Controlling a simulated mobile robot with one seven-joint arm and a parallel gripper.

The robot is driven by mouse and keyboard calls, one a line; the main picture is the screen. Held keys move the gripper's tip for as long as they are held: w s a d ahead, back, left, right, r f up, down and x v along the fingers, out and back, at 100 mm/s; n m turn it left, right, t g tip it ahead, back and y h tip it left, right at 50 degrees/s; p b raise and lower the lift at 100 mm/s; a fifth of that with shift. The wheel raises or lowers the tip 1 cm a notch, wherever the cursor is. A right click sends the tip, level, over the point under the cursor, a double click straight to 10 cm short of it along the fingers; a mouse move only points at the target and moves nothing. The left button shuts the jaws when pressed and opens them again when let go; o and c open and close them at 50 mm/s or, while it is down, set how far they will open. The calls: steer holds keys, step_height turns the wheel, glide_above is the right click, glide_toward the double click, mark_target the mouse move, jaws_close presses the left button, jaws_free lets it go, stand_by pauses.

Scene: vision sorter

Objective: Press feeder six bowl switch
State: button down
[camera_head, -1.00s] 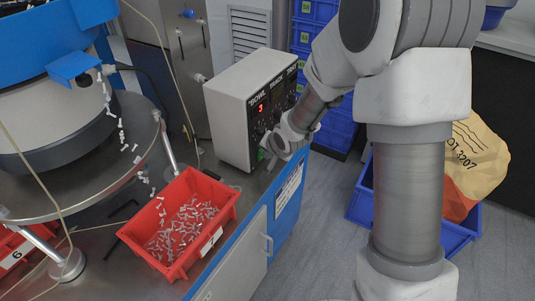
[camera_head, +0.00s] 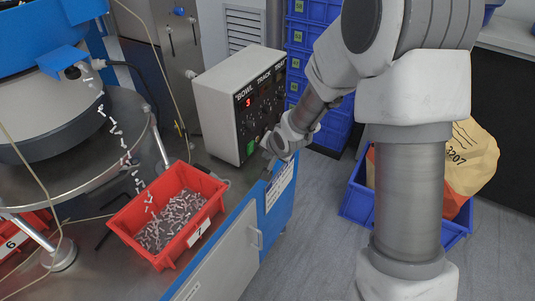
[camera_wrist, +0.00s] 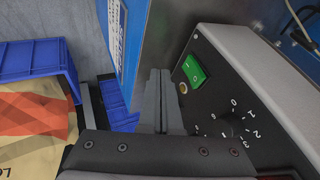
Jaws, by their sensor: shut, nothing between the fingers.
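The control box (camera_head: 240,102) is a pale box with a dark front marked BOWL, TRACK and a partly hidden third label. A red 3 glows under BOWL. A green rocker switch (camera_head: 250,147) sits low under the BOWL column; it also shows in the wrist view (camera_wrist: 193,69), above a dial marked with numbers. My gripper (camera_head: 268,153) is in front of the panel, right of the switch. In the wrist view its fingers (camera_wrist: 159,76) are together and empty, pointing left of the switch with a visible gap. Whether the switch is pressed I cannot tell.
A red bin (camera_head: 212,205) labelled 7 holds small parts beneath the bowl feeder (camera_head: 60,105). Another red bin (camera_head: 14,241), labelled 6, is at far left. Blue crates (camera_head: 312,35) stand behind. A blue crate (camera_head: 355,205) with a bag stands right.

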steer(key=s+d+f+p+v, duration=0.1)
steer(key=p+v, duration=0.3)
steer(key=v, duration=0.6)
steer(key=shift+w, duration=0.15)
steer(key=shift+d, duration=0.1)
steer(key=s+d+r+n+h, duration=0.25)
steer(key=s+d+r, duration=0.45)
steer(key=r, duration=0.5)
steer(key=s+d+r+n+g, duration=0.1)
steer(key=s+r, duration=0.3)
steer(key=s, duration=0.3)
steer(key=s+d+r+n, duration=0.1)
steer(key=s+r+n, duration=0.15)
steer(key=s, duration=0.55)
step_height(320, 180, up, 14)
steer(key=p, duration=1.3)
steer(key=shift+a+f, duration=0.15)
steer(key=shift+f, duration=0.05)
